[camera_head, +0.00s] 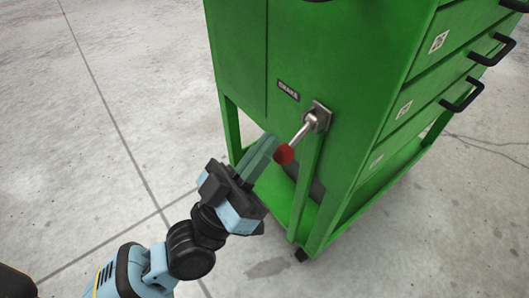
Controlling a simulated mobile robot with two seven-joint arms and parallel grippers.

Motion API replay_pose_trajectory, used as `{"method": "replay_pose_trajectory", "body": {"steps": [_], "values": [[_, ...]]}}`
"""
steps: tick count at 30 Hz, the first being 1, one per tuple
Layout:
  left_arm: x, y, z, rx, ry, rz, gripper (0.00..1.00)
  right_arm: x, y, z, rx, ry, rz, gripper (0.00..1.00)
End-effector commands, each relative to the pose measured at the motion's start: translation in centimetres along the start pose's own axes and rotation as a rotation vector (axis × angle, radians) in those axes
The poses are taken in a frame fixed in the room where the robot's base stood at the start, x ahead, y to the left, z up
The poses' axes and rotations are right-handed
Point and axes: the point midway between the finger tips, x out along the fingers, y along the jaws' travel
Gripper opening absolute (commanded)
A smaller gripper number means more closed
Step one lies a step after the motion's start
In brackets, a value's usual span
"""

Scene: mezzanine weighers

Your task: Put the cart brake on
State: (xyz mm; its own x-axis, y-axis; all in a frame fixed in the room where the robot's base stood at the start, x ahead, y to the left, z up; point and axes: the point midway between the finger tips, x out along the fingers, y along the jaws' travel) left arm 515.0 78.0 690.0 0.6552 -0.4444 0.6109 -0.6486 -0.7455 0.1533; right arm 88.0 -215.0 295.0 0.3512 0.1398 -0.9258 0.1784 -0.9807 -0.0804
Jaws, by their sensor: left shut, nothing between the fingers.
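The green cart (240,65) stands upright in the middle of the head view. A dark label reading BRAKE (288,91) is on its side panel. To the right of and below the label is the brake lever (302,129), a metal rod on a square plate. It slants down and to the left and ends in a red knob (284,155). My left gripper (271,141) is shut and empty, with its fingertips just left of the knob. I cannot tell whether they touch it. My right gripper is not in view.
The cart's right face has drawers with black handles (462,95) that stick out. A low green shelf (275,190) and a dark caster (301,255) are at its base. The concrete floor (90,130) is clear to the left and front.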

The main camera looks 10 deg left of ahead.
Motion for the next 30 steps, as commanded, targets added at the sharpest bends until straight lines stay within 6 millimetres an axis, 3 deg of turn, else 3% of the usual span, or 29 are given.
{"method": "replay_pose_trajectory", "body": {"steps": [9,30], "values": [[-0.8,-0.3,1.6,-0.003,0.038,0.004,0.00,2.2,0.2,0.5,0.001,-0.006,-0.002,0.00],[-1.3,-0.5,3.1,-0.003,0.026,0.004,0.00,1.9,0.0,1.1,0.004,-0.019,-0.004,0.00]]}}
